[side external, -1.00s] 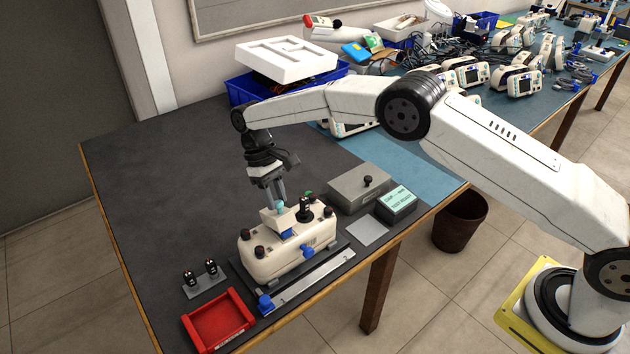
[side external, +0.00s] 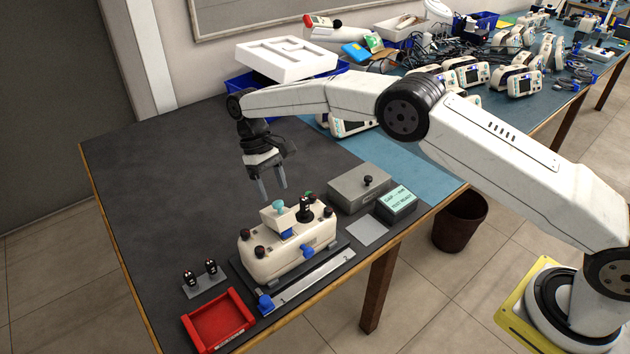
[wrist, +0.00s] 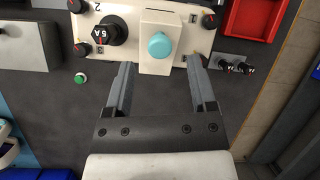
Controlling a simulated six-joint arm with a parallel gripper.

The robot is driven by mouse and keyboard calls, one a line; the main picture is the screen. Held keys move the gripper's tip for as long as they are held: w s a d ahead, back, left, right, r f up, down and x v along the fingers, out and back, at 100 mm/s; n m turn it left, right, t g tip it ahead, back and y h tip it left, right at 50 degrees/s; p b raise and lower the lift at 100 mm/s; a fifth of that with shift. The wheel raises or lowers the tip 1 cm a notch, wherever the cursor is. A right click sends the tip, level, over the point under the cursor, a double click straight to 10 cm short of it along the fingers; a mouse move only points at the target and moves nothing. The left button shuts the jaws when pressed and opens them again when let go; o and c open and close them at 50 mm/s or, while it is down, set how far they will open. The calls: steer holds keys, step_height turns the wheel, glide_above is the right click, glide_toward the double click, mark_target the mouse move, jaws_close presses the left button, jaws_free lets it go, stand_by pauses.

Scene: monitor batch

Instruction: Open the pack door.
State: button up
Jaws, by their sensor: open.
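The cream tester unit (side external: 290,250) stands on a dark base near the table's front edge. Its pack door looks like the white flap (side external: 270,220) with a teal knob (side external: 279,206) on top. The flap stands up at a tilt from the unit, with a blue part (side external: 287,233) showing below it. In the wrist view the flap (wrist: 158,25) and teal knob (wrist: 160,45) lie beyond my fingertips. My gripper (side external: 273,193) is open and empty, above and behind the knob, apart from it. The flap's hinge cannot be made out.
A black dial (side external: 305,208) and several dark knobs sit on the unit. A grey box (side external: 359,188) and a green-screened device (side external: 397,202) stand to the right. A red tray (side external: 247,318) and a small bracket with two black knobs (side external: 206,284) are at left. The table's back left is clear.

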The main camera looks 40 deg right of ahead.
mark_target(278, 202)
steer(key=shift+v, duration=2.5)
steer(key=shift+w+r, duration=0.1)
steer(key=shift+a+t, duration=0.1)
steer(key=shift+t, duration=0.4)
steer(key=shift+s+d+r+t+y, duration=0.1)
steer(key=shift+s+d+t+y, duration=0.1)
steer(key=shift+s+t, duration=0.4)
steer(key=shift+s+d+t+y, duration=0.2)
steer(key=shift+s+t, duration=0.4)
steer(key=shift+s, duration=0.05)
steer(key=shift+s+d+r+t+y, duration=0.1)
steer(key=shift+s+d+t+y, duration=0.1)
steer(key=shift+s+t, duration=0.4)
steer(key=shift+f, duration=0.15)
steer(key=shift+s+a+f, duration=0.1)
steer(key=shift+a+f, duration=0.1)
steer(key=shift+f, duration=1.7)
steer(key=shift+a+f, duration=0.2)
steer(key=shift+f, duration=1.7)
